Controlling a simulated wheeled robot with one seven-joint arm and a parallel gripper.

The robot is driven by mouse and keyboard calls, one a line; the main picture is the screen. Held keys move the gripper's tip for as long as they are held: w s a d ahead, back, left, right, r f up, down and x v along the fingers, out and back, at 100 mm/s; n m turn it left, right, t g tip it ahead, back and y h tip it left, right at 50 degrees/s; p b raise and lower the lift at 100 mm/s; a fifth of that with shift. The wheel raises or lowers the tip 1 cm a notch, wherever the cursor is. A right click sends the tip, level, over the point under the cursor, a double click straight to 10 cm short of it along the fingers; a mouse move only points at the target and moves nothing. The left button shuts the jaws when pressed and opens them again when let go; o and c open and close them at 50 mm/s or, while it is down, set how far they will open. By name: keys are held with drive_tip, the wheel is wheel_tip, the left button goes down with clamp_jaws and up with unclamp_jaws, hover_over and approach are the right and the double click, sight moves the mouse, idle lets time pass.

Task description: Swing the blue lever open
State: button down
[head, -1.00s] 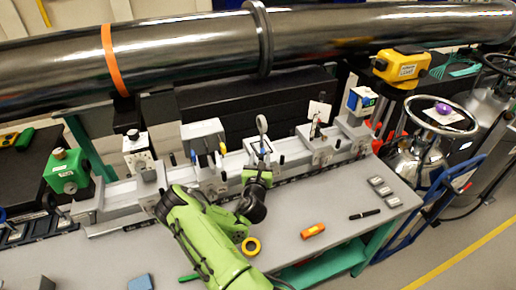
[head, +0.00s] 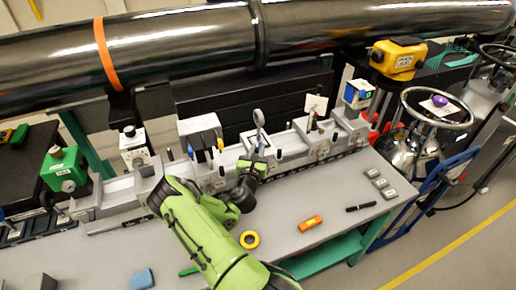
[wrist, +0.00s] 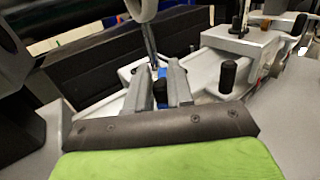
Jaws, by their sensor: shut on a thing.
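The blue lever (wrist: 162,71) shows as a small patch of blue between the fingers of my gripper in the wrist view. A dark rounded knob (wrist: 160,92) stands between the fingers, nearer the camera. My gripper (wrist: 160,88) is shut, with one grey finger on each side of the lever. In the head view my gripper (head: 258,161) is at the rail on the bench, just below a round lens-like holder on a stem (head: 259,118).
Other mounts stand along the rail, including a grey box (head: 200,130) to the left and a white plate (head: 315,104) to the right. A large pipe (head: 180,42) crosses behind.

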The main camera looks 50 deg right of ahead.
drive_tip(key=m+g, duration=0.1)
drive_tip(key=m+g+h, duration=0.1)
drive_tip(key=shift+w+a+r+g, duration=0.1)
drive_tip(key=shift+w+r+g, duration=0.1)
drive_tip(key=shift+w+g, duration=0.15)
drive_tip(key=shift+w+f+m+g+b, duration=0.15)
drive_tip(key=shift+m+g+b, duration=0.25)
drive_tip(key=shift+m+g, duration=0.55)
drive_tip(key=shift+n, duration=0.25)
drive_tip(key=c, duration=1.1)
unclamp_jaws()
wheel_tip(320, 180, up, 10)
drive_tip(key=shift+p, duration=0.6)
